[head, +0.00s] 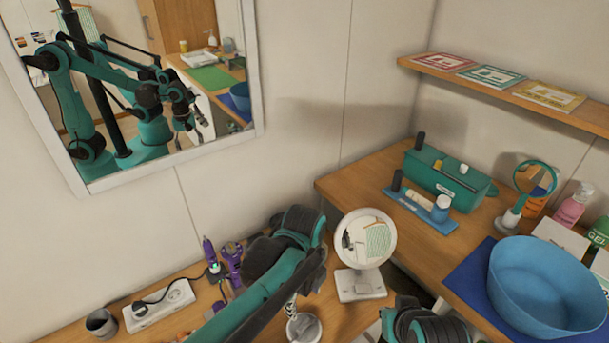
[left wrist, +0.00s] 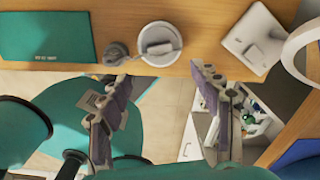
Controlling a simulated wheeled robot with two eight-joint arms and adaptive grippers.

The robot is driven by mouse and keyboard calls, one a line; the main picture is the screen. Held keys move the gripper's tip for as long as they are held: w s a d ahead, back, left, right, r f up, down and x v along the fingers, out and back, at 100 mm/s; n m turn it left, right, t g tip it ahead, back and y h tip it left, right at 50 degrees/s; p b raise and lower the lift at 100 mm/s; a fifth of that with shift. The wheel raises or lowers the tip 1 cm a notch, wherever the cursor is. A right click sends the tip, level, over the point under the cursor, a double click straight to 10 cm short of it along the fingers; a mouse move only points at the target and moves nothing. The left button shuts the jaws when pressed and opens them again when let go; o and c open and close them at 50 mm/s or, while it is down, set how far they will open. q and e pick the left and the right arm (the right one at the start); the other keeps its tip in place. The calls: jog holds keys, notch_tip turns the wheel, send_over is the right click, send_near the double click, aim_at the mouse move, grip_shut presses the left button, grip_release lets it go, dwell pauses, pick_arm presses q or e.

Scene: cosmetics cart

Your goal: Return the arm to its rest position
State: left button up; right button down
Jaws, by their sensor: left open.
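My left arm (head: 262,285) crosses the lower middle of the head view in teal and black. Its gripper's fingertips cannot be made out there. In the left wrist view, my left gripper (left wrist: 160,78) has its two grey and purple fingers spread wide with nothing between them. The fingers show in front of the floor, just below the wooden desk edge (left wrist: 215,77). I cannot make out my right gripper; a teal and black arm part shows at the bottom of the head view.
Near the arm stand a round mirror (head: 366,238), a round white object (head: 303,327) and purple tools (head: 230,262). A power strip (head: 160,306) and grey cup (head: 101,323) are at left. A blue basin (head: 548,285) and green box (head: 446,178) are at right. A wall mirror shows reflections.

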pick_arm(q)
jog(key=s+a+r+n+t, duration=0.1)
jog(key=s+a+n+t, duration=0.1)
jog(key=a+n, duration=0.7)
jog(key=s+a+r+n+t, duration=0.1)
jog(key=s+a+n+t, duration=0.2)
jog(key=n, duration=1.3)
jog(key=a+t, duration=0.2)
jog(key=a, duration=0.3)
jog(key=shift+s+a+r+n, duration=0.2)
jog(key=shift+a+r+n, duration=0.1)
jog(key=shift+a+r, duration=0.1)
